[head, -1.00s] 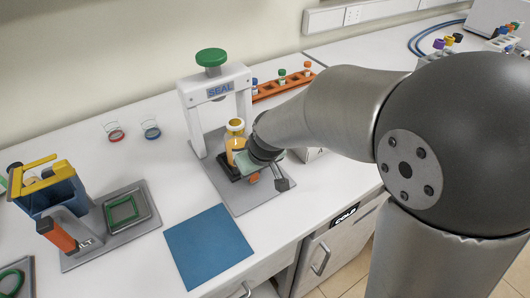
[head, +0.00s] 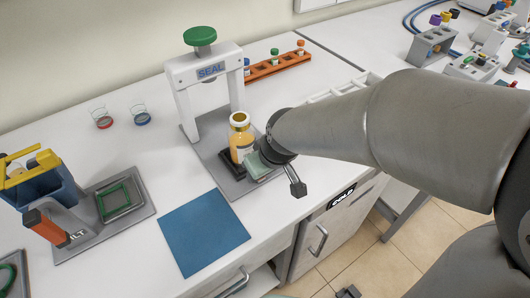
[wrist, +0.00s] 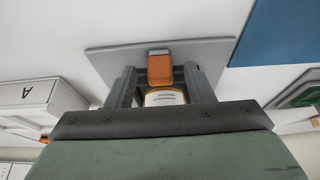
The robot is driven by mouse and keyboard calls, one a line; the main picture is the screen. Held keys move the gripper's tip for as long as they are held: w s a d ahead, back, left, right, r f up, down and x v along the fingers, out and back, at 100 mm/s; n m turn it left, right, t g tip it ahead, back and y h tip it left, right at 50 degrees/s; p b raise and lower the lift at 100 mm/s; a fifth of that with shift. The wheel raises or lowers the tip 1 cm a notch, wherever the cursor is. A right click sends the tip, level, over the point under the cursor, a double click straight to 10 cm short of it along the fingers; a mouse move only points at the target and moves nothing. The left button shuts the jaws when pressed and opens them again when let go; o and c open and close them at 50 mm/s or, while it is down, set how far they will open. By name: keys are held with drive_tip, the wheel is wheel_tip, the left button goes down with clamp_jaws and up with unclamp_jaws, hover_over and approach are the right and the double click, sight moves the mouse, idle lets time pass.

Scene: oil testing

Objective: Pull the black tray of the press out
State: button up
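The white press (head: 212,72) marked SEAL has a green knob and stands on a grey base plate. My gripper (head: 250,158) is low at the bottle's front right side. In the wrist view, my gripper (wrist: 160,70) has its dark fingers apart on either side of the bottle's white label (wrist: 165,97); contact is unclear. An orange block (wrist: 160,68), likely the tray's handle, shows between the fingertips; it is hidden in the head view.
A blue mat (head: 200,232) lies in front of the press. A grey plate with a green frame (head: 115,200) and a blue and orange device (head: 50,200) are on the left. An orange rack (head: 275,67) stands behind the press, and two small glass cups (head: 102,117) stand left of it.

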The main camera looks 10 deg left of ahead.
drive_tip(key=shift+w+a, duration=0.1)
drive_tip(key=shift+r, duration=0.1)
drive_tip(key=shift+r, duration=0.25)
drive_tip(key=v, duration=1.7)
drive_tip(key=shift+f, duration=0.2)
drive_tip(key=s+d+f+m+g+h, duration=0.1)
drive_tip(key=s+d+f+m, duration=0.2)
drive_tip(key=d+f, duration=0.4)
drive_tip(key=s+d+f+m+g+h, duration=0.1)
drive_tip(key=s+d+f+m, duration=0.2)
drive_tip(key=d, duration=0.7)
wheel_tip(320, 180, down, 4)
drive_tip(key=shift+s+f+m+g+h, duration=0.1)
drive_tip(key=shift+s+m+g+h, duration=0.3)
drive_tip(key=shift+m, duration=0.8)
